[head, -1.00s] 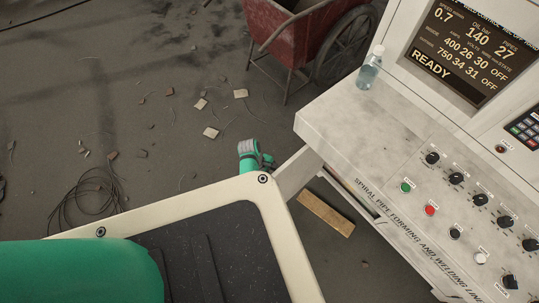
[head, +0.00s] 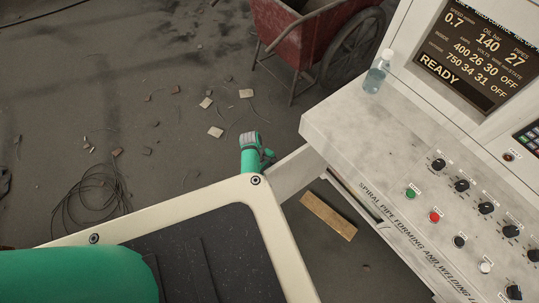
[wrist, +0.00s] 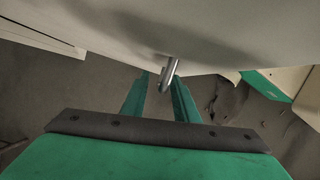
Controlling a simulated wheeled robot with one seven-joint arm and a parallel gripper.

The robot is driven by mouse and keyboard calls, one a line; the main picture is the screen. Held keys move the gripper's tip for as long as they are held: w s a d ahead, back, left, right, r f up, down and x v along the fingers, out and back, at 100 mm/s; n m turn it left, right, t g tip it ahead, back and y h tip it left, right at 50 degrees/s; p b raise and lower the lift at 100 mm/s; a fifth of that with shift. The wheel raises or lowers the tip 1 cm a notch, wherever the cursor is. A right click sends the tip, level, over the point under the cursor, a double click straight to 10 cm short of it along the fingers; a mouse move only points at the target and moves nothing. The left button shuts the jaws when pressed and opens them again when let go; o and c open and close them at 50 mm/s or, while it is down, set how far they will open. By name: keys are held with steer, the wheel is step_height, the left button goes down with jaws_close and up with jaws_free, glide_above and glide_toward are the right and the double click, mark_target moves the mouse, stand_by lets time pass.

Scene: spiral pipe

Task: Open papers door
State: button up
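A pale door panel (head: 300,173) stands out at an angle from the front of the control console, so the door is partly open. In the wrist view the pale panel (wrist: 220,30) fills the top, with a small metal handle (wrist: 170,73) on its lower part. My gripper (wrist: 161,80) has its two green fingers apart at the handle. The handle shows between the fingertips, close to the right one; I cannot tell whether they touch. In the head view part of my green arm (head: 250,155) shows at the panel's outer end, and the fingers are hidden. The papers inside are not visible.
The console (head: 350,130) stands at the right with knobs, buttons and a bottle (head: 377,72). A wooden plank (head: 328,215) lies on the floor below the door. A red cart (head: 295,35) stands behind. Cable (head: 95,195) and debris lie on the left floor.

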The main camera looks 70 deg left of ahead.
steer(key=v, duration=1.1)
steer(key=shift+w, duration=0.15)
